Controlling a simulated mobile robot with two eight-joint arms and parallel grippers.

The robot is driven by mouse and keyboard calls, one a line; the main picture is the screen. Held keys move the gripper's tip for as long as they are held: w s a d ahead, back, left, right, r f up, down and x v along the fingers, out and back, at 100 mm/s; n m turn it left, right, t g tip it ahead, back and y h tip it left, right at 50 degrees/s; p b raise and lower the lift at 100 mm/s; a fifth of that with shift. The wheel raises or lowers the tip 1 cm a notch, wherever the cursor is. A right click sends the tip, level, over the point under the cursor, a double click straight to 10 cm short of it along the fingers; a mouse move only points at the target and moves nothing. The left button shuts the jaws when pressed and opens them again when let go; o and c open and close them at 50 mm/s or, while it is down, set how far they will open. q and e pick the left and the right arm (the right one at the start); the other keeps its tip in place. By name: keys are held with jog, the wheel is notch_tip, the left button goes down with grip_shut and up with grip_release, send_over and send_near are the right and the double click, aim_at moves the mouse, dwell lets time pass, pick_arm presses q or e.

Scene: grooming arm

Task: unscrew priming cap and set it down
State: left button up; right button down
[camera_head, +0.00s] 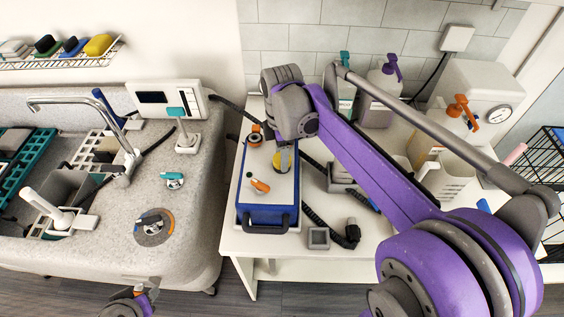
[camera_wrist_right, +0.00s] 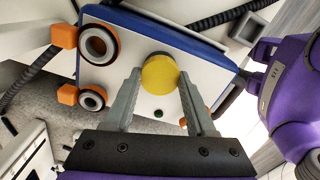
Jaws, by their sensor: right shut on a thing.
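The yellow round priming cap (camera_wrist_right: 160,75) sits between the fingertips of my right gripper (camera_wrist_right: 161,82) in the right wrist view. The jaws are shut on its sides. I cannot tell whether the cap still touches the box top. At the bottom left of the head view, what seems to be my left gripper (camera_head: 130,301) is partly cut off, and its jaws are unclear.
An orange-handled valve (camera_head: 260,185) and another orange fitting (camera_head: 254,135) stand on the box. A grey square piece (camera_head: 319,238) and black hoses lie to its right. The white table (camera_head: 258,243) has bare room in front. A grey sink counter (camera_head: 200,215) stands at left.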

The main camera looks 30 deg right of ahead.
pick_arm(q)
jog(key=shift+r, duration=0.1)
pick_arm(e)
jog(key=n, duration=0.3)
jog(key=shift+r+n, duration=0.1)
jog(key=shift+n, duration=0.3)
jog(key=shift+n, duration=0.4)
jog(key=n, duration=0.4)
pick_arm(q)
jog(key=shift+r, duration=0.1)
pick_arm(e)
jog(key=shift+r, duration=0.1)
jog(key=shift+r+p, duration=1.2)
jog(key=shift+r, duration=1)
pick_arm(q)
jog(key=r, duration=0.1)
jog(key=w+r, duration=0.1)
jog(key=r, duration=0.1)
jog(key=shift+w+r, duration=0.1)
jog(key=shift+w, duration=0.25)
jog(key=shift+s, duration=0.15)
pick_arm(e)
jog(key=shift+s+f, duration=0.1)
